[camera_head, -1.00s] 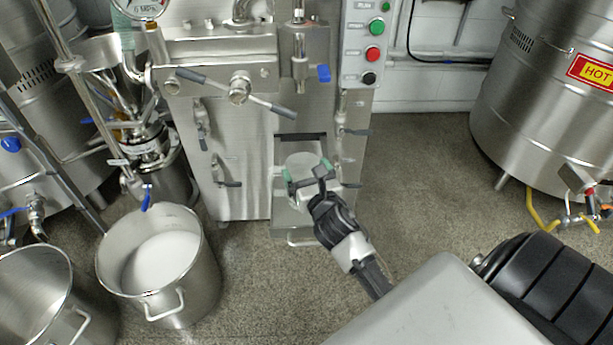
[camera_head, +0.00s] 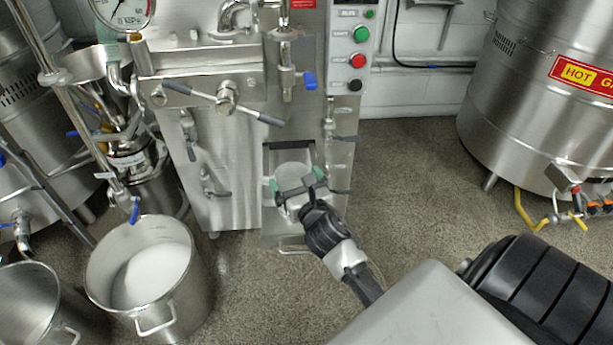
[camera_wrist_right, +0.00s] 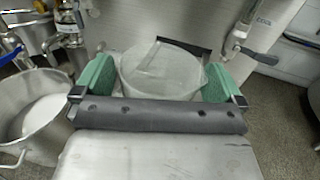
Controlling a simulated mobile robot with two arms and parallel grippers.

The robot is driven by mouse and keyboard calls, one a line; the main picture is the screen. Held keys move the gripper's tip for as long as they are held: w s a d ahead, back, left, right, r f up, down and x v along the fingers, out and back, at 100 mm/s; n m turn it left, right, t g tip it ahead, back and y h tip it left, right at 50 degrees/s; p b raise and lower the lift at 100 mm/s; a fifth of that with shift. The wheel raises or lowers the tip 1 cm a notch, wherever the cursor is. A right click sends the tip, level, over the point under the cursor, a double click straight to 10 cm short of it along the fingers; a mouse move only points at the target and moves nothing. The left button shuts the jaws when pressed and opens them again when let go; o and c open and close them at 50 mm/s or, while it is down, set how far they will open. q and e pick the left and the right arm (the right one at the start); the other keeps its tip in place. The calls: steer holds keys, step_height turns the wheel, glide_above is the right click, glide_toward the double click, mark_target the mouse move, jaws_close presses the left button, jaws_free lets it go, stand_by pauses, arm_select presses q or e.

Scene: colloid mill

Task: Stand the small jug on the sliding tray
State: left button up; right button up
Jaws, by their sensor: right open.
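The small jug (camera_wrist_right: 160,72) is a translucent, round vessel seen from above in the right wrist view. It stands between the green finger pads of my right gripper (camera_wrist_right: 160,82), which is open around it. In the head view the jug (camera_head: 291,172) is partly hidden behind my right gripper (camera_head: 297,190). It is at the sliding tray (camera_head: 272,238), a metal tray low at the front of the mill. I cannot tell whether the jug's base rests on it. My left gripper is not in view.
An open steel pot (camera_head: 150,275) with white contents stands on the floor at left, beside another pot (camera_head: 40,310). A large steel tank (camera_head: 535,110) with yellow hoses stands at right. The mill has lever handles (camera_head: 225,100) and a button panel (camera_head: 350,50). Floor at right of the mill is clear.

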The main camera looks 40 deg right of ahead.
steer(key=v, duration=1.1)
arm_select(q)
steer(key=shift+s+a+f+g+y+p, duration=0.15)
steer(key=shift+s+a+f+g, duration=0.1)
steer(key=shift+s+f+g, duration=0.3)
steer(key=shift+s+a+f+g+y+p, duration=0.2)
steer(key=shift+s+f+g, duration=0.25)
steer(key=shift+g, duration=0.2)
arm_select(e)
steer(key=s+a+m+g+y, duration=0.3)
steer(key=a+m, duration=0.3)
steer(key=m, duration=0.9)
steer(key=s+a+f+m+g+y, duration=0.1)
steer(key=s+a+m+g+y, duration=0.2)
steer(key=m, duration=1.3)
steer(key=shift+s+a+g, duration=0.65)
steer(key=shift+a+g, duration=0.15)
steer(key=shift+a, duration=0.8)
steer(key=shift+f, duration=0.1)
